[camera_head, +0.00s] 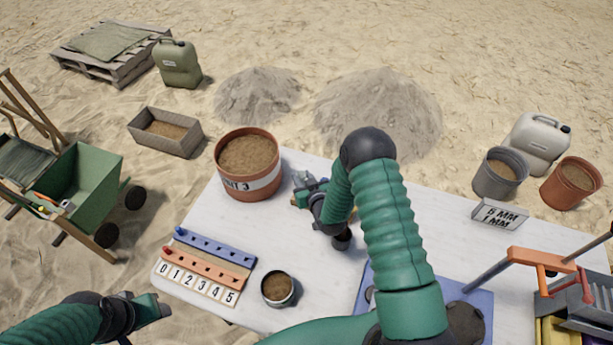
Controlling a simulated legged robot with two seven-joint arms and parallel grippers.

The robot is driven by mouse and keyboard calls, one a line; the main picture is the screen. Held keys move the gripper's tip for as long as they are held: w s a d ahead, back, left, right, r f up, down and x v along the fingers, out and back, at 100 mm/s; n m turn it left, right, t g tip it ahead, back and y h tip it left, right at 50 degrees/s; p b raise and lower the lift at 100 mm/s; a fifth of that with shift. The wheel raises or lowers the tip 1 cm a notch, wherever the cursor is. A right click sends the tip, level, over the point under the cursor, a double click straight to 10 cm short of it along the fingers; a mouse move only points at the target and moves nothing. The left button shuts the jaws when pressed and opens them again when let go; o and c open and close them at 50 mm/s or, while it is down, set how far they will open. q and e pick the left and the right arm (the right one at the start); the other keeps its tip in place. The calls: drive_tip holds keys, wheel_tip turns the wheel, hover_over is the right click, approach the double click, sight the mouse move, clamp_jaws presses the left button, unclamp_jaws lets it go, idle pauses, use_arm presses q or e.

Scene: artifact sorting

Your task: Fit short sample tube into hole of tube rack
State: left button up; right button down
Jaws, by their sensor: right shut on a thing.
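My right gripper (306,188) is over the white table, just right of the large pot. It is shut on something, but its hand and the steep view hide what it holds. No short sample tube can be made out. At the table's left lie a blue strip (215,249) and an orange strip (202,268), each with a row of dark holes or marks. A blue peg (180,231) and a red peg (167,251) stand at their left ends. I cannot tell whether these strips are the tube rack. My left gripper (150,309) is low at the left, off the table; its jaw opening is unclear.
A large soil-filled pot (262,186) stands at the table's back left, a small soil-filled cup (278,289) near the front. My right arm partly covers a blue tray (485,299). A label block (500,214) and orange-handled frame (540,262) are at right. A green cart (84,187) stands left.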

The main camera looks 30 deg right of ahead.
drive_tip(key=shift+a+f, duration=0.25)
drive_tip(key=shift+a, duration=0.05)
drive_tip(key=shift+d, duration=0.25)
drive_tip(key=shift+a, duration=0.25)
use_arm(q)
drive_tip(key=shift+a+f, duration=0.4)
drive_tip(key=shift+f, duration=0.1)
idle(0.6)
